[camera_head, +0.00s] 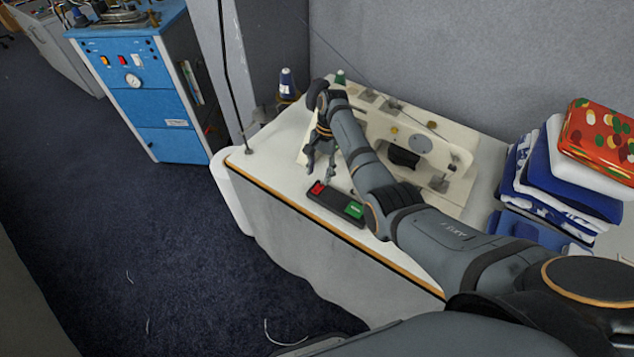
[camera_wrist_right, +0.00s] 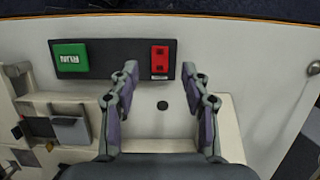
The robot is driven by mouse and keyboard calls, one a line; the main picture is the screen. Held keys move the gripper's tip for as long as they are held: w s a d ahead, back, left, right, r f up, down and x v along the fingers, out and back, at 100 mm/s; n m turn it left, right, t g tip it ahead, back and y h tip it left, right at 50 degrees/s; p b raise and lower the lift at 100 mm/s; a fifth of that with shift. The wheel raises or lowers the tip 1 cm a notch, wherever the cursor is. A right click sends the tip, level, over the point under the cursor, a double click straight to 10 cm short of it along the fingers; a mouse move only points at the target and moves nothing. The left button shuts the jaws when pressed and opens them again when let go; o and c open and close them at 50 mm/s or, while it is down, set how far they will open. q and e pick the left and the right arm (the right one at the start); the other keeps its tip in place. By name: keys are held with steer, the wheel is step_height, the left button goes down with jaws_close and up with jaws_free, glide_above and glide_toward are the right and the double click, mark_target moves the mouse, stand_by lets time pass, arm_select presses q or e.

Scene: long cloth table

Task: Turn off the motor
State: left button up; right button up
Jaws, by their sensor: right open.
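A dark switch panel lies on the white table near its front edge, with a red button (camera_head: 317,188) at its left end and a green button (camera_head: 354,209) at its right end. In the right wrist view the red button (camera_wrist_right: 160,60) is at the upper middle and the green button (camera_wrist_right: 70,58) at the upper left. My right gripper (camera_head: 320,172) is open and empty, above the table just behind the red end of the panel. In the wrist view its fingertips (camera_wrist_right: 160,80) stand apart on either side below the red button. My left gripper is not in view.
A cream sewing machine (camera_head: 410,143) stands behind my right arm. Folded blue and white cloths (camera_head: 570,180) with a red patterned one (camera_head: 600,140) are stacked at the right. A thread cone (camera_head: 287,83) stands at the back left. A blue cabinet (camera_head: 140,90) stands on the floor beyond.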

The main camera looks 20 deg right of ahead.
steer(key=v, duration=0.6)
stand_by(0.3)
